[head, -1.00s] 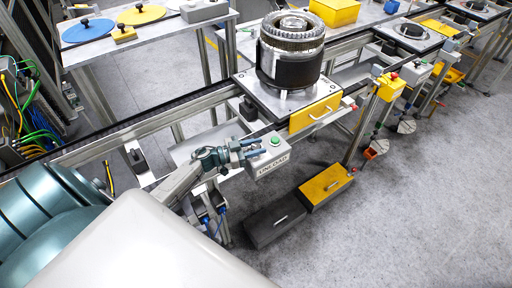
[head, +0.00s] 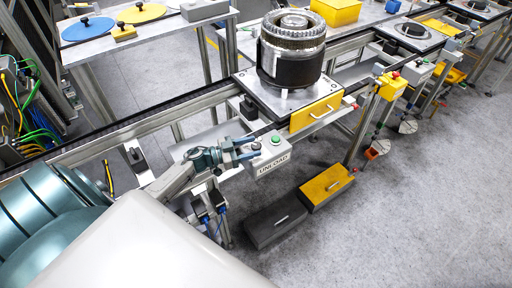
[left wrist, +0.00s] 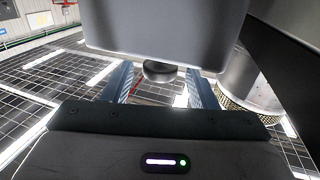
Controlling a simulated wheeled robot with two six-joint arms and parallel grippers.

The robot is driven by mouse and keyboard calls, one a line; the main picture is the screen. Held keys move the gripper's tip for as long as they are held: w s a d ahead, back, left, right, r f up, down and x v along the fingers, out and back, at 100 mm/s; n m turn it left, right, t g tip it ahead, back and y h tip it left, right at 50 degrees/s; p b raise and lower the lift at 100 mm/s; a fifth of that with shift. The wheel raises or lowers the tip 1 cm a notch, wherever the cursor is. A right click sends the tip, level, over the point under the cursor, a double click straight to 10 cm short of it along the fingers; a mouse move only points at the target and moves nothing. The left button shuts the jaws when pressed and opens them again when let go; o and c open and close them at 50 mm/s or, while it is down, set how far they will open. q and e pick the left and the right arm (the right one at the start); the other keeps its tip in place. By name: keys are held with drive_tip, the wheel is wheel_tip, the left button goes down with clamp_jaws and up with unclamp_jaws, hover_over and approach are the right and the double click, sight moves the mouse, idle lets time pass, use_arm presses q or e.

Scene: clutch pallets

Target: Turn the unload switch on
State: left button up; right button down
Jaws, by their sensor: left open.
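The grey box marked UNLOAD (head: 272,168) stands on the near side of the conveyor in the head view, with a green button (head: 276,139) on top. A small dark knob (head: 256,146) shows at its left end. My left gripper (head: 256,149) is open at that end, its blue-grey fingers pointing right towards the box. In the left wrist view, a dark round knob (left wrist: 160,71) lies between the open fingers (left wrist: 160,88), below a large grey block that hides its upper part. I cannot tell whether the fingers touch the knob. My right gripper is not in view.
A pallet with a yellow front (head: 316,114) carries a large stator-like cylinder (head: 290,58) just behind the box. Yellow (head: 326,185) and dark (head: 275,222) cases lie on the floor below. A yellow switch box (head: 391,86) stands further right. Floor at lower right is clear.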

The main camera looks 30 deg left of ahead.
use_arm(q)
drive_tip(key=b+v, duration=0.1)
drive_tip(key=v, duration=0.4)
drive_tip(key=shift+b, duration=0.35)
